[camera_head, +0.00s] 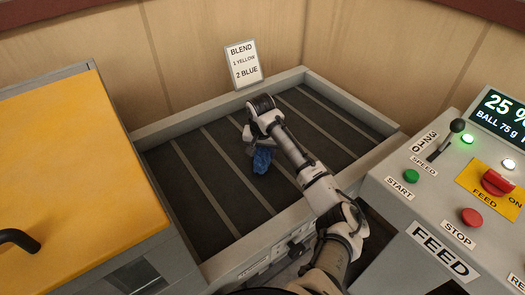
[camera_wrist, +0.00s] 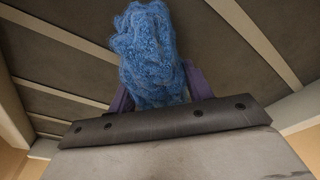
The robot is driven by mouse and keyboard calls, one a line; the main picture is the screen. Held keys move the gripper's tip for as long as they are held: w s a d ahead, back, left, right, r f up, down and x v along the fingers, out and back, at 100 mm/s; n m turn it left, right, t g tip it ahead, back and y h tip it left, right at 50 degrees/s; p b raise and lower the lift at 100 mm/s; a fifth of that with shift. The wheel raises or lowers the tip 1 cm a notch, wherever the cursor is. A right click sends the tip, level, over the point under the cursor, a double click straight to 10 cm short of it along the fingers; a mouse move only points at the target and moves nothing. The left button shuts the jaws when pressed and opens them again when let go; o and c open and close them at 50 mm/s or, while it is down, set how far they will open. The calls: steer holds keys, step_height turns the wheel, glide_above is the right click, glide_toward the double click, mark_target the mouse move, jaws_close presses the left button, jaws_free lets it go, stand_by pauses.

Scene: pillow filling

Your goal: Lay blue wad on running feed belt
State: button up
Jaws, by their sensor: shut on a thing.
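The blue wad (camera_head: 262,160) is a crumpled, fuzzy blue clump over the middle of the feed belt. In the wrist view the blue wad (camera_wrist: 150,55) fills the space between the purple fingers of my gripper (camera_wrist: 160,95), which is shut on it. In the head view my gripper (camera_head: 251,142) is partly hidden by my arm. The feed belt (camera_head: 205,185) is dark with pale cross slats inside a grey frame. I cannot tell whether the wad touches the belt. No other wad shows on the belt.
A sign (camera_head: 243,65) behind the belt reads "BLEND 1 YELLOW 2 BLUE". A yellow-lidded box (camera_head: 65,160) stands left. The feed console (camera_head: 445,200) stands right, with a green start button (camera_head: 410,176), red stop button (camera_head: 471,217) and lit display (camera_head: 502,115). Low rails edge the belt.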

steer(key=shift+f, duration=0.25)
steer(key=shift+f, duration=0.35)
steer(key=o, duration=1)
steer(key=shift+r, duration=0.1)
steer(key=r, duration=0.4)
steer(key=s+r+b, duration=0.1)
steer(key=r, duration=0.3)
steer(key=r+b, duration=0.1)
steer(key=r, duration=0.4)
steer(key=shift+s+a, duration=0.15)
steer(key=shift+s, duration=0.25)
